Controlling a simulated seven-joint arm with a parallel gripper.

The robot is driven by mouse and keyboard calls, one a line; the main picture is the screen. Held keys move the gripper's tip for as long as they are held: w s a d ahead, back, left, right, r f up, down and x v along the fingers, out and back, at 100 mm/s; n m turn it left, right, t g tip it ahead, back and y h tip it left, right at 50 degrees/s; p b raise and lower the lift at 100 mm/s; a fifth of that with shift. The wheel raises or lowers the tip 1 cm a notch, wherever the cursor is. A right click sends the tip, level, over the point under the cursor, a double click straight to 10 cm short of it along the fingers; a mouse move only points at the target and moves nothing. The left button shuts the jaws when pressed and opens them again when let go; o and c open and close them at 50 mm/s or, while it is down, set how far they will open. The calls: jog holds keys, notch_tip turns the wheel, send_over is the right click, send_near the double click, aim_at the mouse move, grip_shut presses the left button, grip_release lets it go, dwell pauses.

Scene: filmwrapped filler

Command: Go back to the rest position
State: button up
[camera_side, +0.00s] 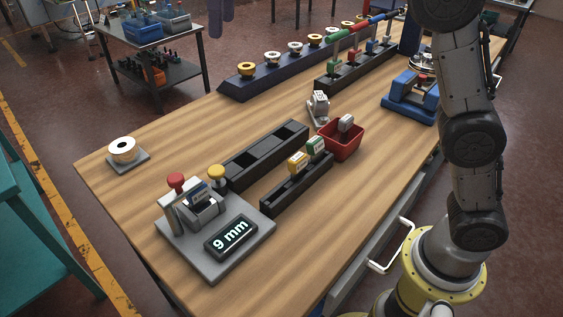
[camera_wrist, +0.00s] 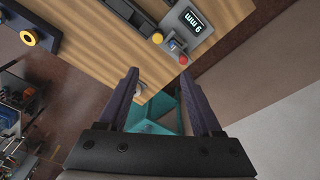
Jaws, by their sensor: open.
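My gripper (camera_wrist: 158,76) shows in the wrist view with its two dark purple fingers spread apart and nothing held between them. It is above the end of the wooden table (camera_wrist: 205,55), with the table edge running beneath the fingers. A white roll (camera_side: 122,149) on a grey plate stands at the table's left corner in the side view; in the wrist view it is partly hidden behind the left finger. In the side view, dark purple finger-like parts show at the top edge, cut off by the frame; the rest of the gripper is out of view there.
A grey device with a display (camera_side: 230,235) reading "9 mm" stands at the table's front. Behind it are black trays (camera_side: 265,155), a red bin (camera_side: 341,142), a blue stand (camera_side: 411,98) and a rack of rolls (camera_side: 290,68).

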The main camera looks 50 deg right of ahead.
jog(key=s+d+m+t, duration=0.2)
jog(key=s+d+m, duration=0.2)
jog(key=s+d, duration=0.9)
jog(key=s+d+f+m+t, duration=0.1)
jog(key=s+f, duration=0.4)
jog(key=f, duration=0.6)
jog(key=s+d+f+m+t, duration=0.1)
jog(key=s+f, duration=0.4)
jog(key=f, duration=0.6)
jog(key=shift+d+m+h, duration=0.3)
jog(key=shift+d+m, duration=0.3)
jog(key=shift+d, duration=0.65)
